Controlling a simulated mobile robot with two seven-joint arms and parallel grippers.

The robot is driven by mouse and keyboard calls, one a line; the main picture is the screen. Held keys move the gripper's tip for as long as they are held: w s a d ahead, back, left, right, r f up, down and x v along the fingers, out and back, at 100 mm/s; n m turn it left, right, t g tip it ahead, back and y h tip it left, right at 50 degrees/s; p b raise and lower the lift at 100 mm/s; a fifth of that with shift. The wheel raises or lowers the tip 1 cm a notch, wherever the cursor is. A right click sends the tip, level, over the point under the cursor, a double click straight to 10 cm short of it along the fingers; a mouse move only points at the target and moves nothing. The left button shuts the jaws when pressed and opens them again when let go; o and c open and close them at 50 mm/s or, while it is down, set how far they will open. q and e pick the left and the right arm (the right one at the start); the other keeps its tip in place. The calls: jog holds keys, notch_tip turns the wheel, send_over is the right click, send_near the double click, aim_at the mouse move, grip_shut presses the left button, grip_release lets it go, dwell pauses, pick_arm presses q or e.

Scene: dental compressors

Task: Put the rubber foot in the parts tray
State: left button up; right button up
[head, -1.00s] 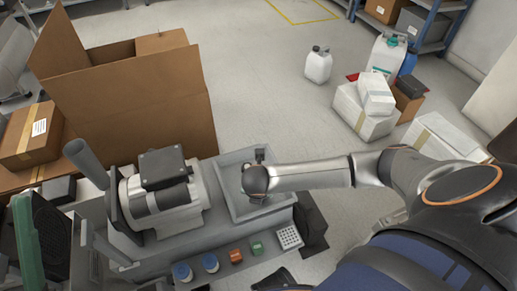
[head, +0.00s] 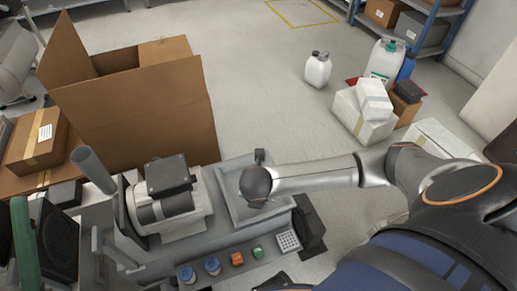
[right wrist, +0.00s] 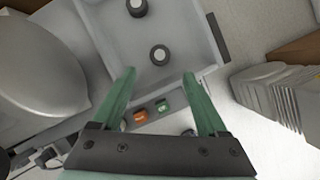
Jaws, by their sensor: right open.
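The grey parts tray (head: 226,184) is on the bench, right of the motor unit, partly hidden by my right arm in the head view. In the right wrist view, two short dark round rubber feet with pale tops are inside the tray (right wrist: 99,32). One rubber foot (right wrist: 159,55) is just beyond my fingertips, roughly between their lines; the other (right wrist: 137,7) is farther off at the top edge. My right gripper (right wrist: 158,74) has green fingers spread open, with nothing between them. Its fingers are hidden in the head view.
A motor unit (head: 170,200) stands left of the tray. A large open cardboard box (head: 140,115) stands behind.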

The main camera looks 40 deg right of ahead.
pick_arm(q)
jog(key=w+f+n+y, duration=0.2)
jog(key=y, duration=0.1)
jog(key=shift+w+a+f+n+p, duration=0.15)
jog(key=shift+w+a+n+p, duration=0.15)
jog(key=shift+n+p, duration=0.1)
pick_arm(e)
jog(key=v, duration=0.3)
jog(key=shift+r, duration=0.15)
jog(key=shift+a, duration=0.1)
dwell(0.7)
